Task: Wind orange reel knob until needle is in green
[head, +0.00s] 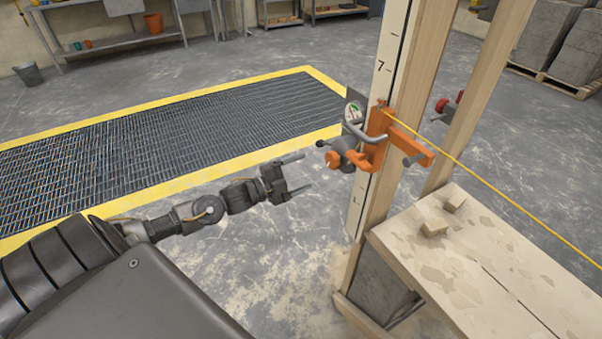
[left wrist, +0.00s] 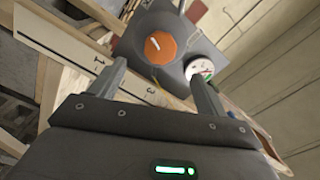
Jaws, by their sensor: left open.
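The orange reel knob (head: 333,158) sits on a grey reel clamped to the wooden post. In the left wrist view the knob (left wrist: 160,47) faces me and bears a white mark. The round gauge (head: 353,112) is above the knob; in the left wrist view the gauge (left wrist: 200,69) lies just right of it. Its face is white with some green; the needle's reading is too small to tell. My left gripper (head: 307,172) is open and empty, just left of the knob and apart from it. My right gripper is out of view.
A wooden bench (head: 490,265) stands right, a grate (head: 170,140) left. The floor below my gripper is clear.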

